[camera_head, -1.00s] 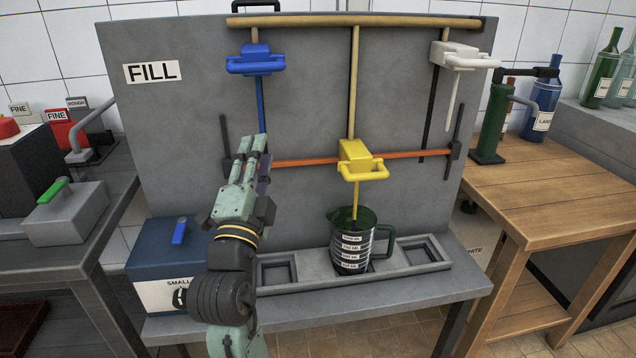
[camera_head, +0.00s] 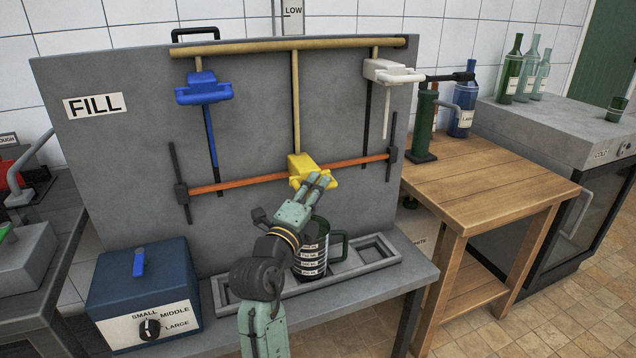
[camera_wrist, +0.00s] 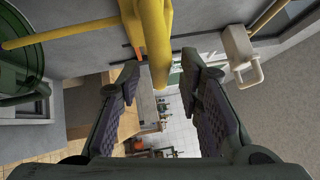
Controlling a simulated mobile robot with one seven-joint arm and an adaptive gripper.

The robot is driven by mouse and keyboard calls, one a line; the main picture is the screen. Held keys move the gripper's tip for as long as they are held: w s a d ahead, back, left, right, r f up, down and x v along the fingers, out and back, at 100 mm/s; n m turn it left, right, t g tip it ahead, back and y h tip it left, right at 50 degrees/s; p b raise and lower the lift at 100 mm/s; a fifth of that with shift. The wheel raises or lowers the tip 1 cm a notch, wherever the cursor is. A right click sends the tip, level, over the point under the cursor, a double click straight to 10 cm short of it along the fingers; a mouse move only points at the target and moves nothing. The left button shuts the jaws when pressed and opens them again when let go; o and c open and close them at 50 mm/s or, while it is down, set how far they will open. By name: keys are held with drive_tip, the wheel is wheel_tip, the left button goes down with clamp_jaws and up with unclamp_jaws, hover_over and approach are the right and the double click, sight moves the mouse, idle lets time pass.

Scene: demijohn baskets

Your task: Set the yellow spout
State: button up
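The yellow spout (camera_head: 300,165) is on the grey board, at the middle of the sloping orange bar (camera_head: 240,180). My gripper (camera_head: 322,180) is at its handle in the head view and hides part of it. In the wrist view my gripper (camera_wrist: 160,72) is open, with a finger on each side. The yellow handle (camera_wrist: 155,40) reaches down from the top between the fingertips; I cannot tell whether they touch it. A dark green jug (camera_head: 312,262) with white labels stands below the spout in the trough, partly behind my arm. The jug also shows in the wrist view (camera_wrist: 22,60).
A blue spout (camera_head: 203,90) is at the board's upper left, a white spout (camera_head: 390,72) at its upper right. A blue box (camera_head: 145,280) with a size dial stands at the bench's left.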

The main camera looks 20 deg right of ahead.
drive_tip(key=shift+w+d+r, duration=0.1)
drive_tip(key=shift+w+d, duration=0.4)
drive_tip(key=shift+c, duration=0.4)
clamp_jaws()
